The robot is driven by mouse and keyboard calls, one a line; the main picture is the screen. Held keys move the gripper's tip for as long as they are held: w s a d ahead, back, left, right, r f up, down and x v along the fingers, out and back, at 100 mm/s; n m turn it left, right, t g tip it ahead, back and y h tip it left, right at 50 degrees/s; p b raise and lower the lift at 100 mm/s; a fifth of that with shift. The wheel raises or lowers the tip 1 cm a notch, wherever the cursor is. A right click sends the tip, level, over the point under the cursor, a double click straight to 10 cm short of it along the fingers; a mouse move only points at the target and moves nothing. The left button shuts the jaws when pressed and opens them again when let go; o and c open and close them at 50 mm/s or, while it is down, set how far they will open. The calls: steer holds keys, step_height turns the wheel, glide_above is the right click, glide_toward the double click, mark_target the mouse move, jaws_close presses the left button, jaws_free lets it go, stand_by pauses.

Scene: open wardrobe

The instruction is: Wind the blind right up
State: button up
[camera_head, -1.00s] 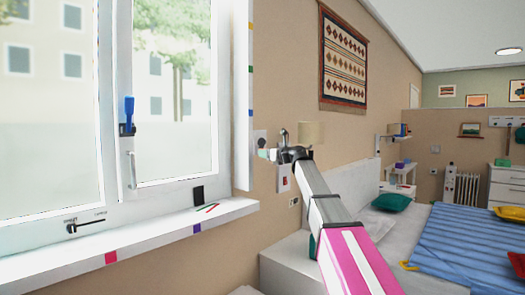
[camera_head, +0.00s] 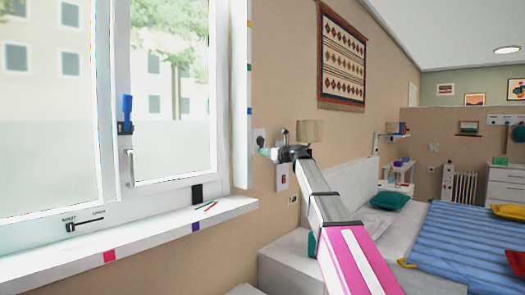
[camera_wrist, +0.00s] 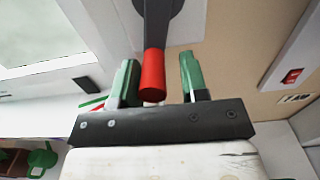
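The crank for the blind is on the wall right of the window. In the wrist view its dark arm (camera_wrist: 158,12) ends in a red knob (camera_wrist: 152,75). In the head view a dark round piece (camera_head: 258,136) shows at that spot, partly hidden by my gripper (camera_head: 268,153). In the wrist view my gripper (camera_wrist: 160,80) is open, with one green finger on each side of the red knob. No blind is clearly visible over the window (camera_head: 170,90).
A white window sill (camera_head: 150,230) with coloured marks juts out at lower left. A red switch (camera_head: 284,180) is on the wall near my gripper. A bed (camera_head: 440,240) stands right, and a patterned hanging (camera_head: 341,58) is on the wall above.

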steer(key=shift+w+d, duration=0.25)
steer(key=shift+w, duration=0.1)
steer(key=shift+c, duration=0.3)
steer(key=shift+d, duration=0.1)
steer(key=shift+c, duration=0.9)
steer(key=shift+w+d+r, duration=0.2)
steer(key=shift+w+d, duration=0.35)
steer(key=shift+w, duration=0.25)
steer(key=shift+w+d+r, duration=0.55)
steer(key=shift+w+r, duration=0.05)
steer(key=shift+w, duration=0.05)
